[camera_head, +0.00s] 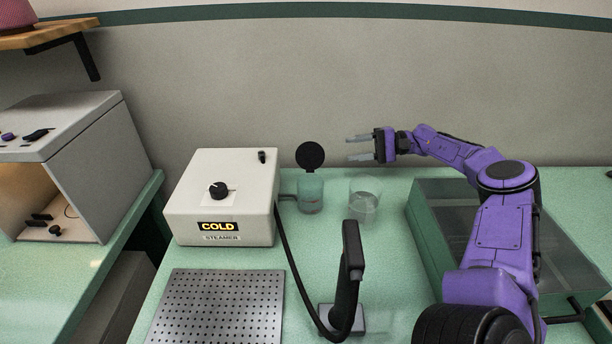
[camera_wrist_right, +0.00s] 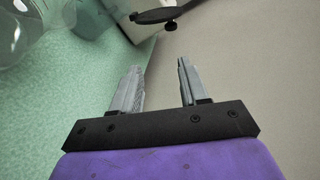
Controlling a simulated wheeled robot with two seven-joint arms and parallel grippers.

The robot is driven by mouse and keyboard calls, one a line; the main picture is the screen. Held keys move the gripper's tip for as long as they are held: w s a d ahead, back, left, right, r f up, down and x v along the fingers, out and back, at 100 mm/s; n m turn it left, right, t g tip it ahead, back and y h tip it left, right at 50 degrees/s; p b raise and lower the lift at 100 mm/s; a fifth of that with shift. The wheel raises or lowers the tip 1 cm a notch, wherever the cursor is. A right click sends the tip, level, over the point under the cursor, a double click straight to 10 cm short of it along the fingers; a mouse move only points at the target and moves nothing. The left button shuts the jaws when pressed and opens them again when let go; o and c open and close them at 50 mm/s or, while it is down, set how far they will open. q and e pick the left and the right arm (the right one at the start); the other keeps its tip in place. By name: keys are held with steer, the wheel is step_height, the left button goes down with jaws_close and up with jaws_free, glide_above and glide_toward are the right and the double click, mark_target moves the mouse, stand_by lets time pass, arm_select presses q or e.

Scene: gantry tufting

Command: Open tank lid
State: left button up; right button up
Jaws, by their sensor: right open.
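The steamer (camera_head: 222,197) is a pale box with a dial and a "COLD" sign. A clear greenish tank (camera_head: 311,196) stands at its right side. The round black tank lid (camera_head: 310,155) stands upright above the tank's back, clear of its mouth. In the right wrist view the lid (camera_wrist_right: 160,16) shows nearly edge-on with a small black knob, ahead of the fingers. My right gripper (camera_head: 353,149) is open and empty, to the right of the lid and apart from it. Its fingers also show apart in the wrist view (camera_wrist_right: 159,72). My left gripper is out of view.
A clear cup (camera_head: 365,203) stands right of the tank, below my right gripper. A black steamer handle (camera_head: 350,270) stands upright in front, with a hose. A perforated metal plate (camera_head: 217,306) lies front left. A green-sided tray (camera_head: 428,240) lies under my right arm.

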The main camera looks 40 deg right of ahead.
mark_target(310, 148)
steer(key=shift+t+y, duration=0.6)
steer(key=shift+y, duration=0.1)
steer(key=x, duration=0.4)
steer(key=p+x, duration=0.1)
steer(key=x, duration=0.4)
steer(key=p+x, duration=0.1)
steer(key=x, duration=0.3)
steer(key=shift+s+a+r, duration=0.15)
steer(key=shift+a+r, duration=0.2)
steer(key=shift+a, duration=0.1)
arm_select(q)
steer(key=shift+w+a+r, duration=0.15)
arm_select(e)
steer(key=shift+s+d, duration=0.1)
